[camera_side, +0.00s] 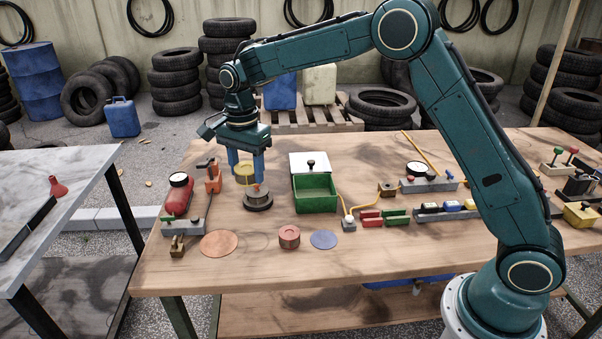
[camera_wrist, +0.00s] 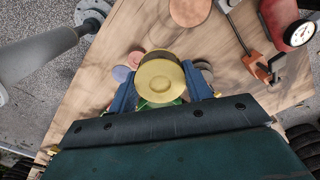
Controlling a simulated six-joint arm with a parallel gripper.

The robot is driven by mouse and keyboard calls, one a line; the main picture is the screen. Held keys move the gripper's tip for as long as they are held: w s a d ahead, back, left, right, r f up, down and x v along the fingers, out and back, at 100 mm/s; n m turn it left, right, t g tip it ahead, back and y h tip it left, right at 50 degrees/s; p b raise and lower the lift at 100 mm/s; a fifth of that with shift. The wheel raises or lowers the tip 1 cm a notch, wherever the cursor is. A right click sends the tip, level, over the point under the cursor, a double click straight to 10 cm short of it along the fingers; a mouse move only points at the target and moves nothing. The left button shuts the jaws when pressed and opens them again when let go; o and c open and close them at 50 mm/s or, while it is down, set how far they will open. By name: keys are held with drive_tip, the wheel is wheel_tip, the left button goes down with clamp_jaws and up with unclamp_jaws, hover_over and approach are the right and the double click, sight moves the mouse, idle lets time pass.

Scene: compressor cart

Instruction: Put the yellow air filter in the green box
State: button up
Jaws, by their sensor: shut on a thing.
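My gripper (camera_side: 246,172) is shut on the yellow air filter (camera_side: 243,180), a short round piece held between its two blue fingers. In the wrist view the filter (camera_wrist: 160,82) fills the space between the fingertips (camera_wrist: 160,90). The filter looks held above the bench, near a dark round base with a brown top (camera_side: 258,199); the exact height is hard to tell. The green box (camera_side: 316,201) stands to the right of my gripper, with its white panel with a black knob (camera_side: 310,163) at the back. It looks open, and its inside is green.
A red tank with a gauge (camera_side: 178,195) and an orange tool (camera_side: 213,180) stand left. A copper disc (camera_side: 219,244), red round part (camera_side: 289,237) and blue disc (camera_side: 323,239) lie in front. A yellow hose (camera_side: 343,203) runs right of the box.

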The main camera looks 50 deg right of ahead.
drive_tip(key=d, duration=2.4)
drive_tip(key=shift+s+r, duration=0.35)
drive_tip(key=shift+s, duration=0.05)
drive_tip(key=shift+f, duration=0.1)
wheel_tip(320, 180, down, 20)
drive_tip(key=shift+a+r, duration=0.1)
drive_tip(key=o, duration=1)
drive_tip(key=shift+c, duration=0.2)
